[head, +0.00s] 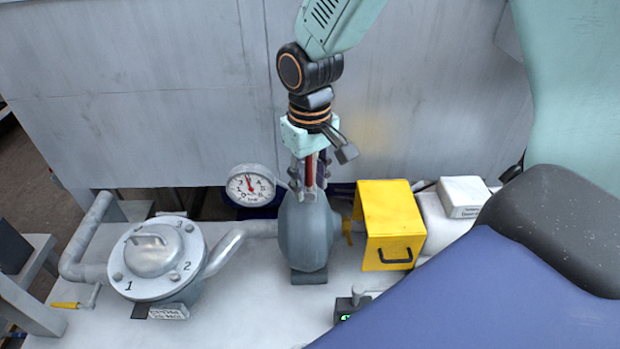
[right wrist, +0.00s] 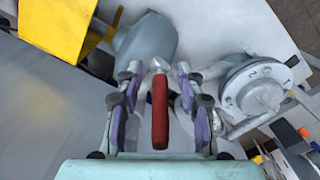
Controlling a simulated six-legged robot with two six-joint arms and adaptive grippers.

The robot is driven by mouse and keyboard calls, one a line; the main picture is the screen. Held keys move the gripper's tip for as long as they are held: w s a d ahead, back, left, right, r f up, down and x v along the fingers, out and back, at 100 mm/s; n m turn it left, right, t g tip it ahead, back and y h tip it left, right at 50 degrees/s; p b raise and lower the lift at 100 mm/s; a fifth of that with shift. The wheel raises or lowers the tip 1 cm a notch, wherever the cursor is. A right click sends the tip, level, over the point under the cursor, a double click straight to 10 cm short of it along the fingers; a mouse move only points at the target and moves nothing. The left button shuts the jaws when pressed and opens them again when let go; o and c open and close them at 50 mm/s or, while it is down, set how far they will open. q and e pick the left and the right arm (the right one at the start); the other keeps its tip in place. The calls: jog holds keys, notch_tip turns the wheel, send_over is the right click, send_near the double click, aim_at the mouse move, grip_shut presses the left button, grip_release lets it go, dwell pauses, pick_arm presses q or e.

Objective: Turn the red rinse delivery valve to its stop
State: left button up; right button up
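The red valve lever (right wrist: 160,112) stands up from the top of the grey rounded valve body (head: 307,236). In the head view only a strip of the red lever (head: 310,170) shows between my fingers. My right gripper (head: 309,188) comes down from above, around the lever. In the right wrist view my right gripper (right wrist: 158,88) has one finger on each side of the lever, with a visible gap on both sides, so it is open. My left gripper is not in view.
A pressure gauge (head: 250,186) stands close left of the valve. A round lidded housing (head: 155,258) with pipes is farther left. A yellow box-shaped guard (head: 391,222) stands close right, with a white box (head: 463,196) beyond it. A grey wall panel (head: 170,95) rises behind.

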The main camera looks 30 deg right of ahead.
jog(key=shift+a, duration=0.15)
jog(key=shift+c, duration=1.4)
jog(key=shift+w, duration=0.2)
grip_shut()
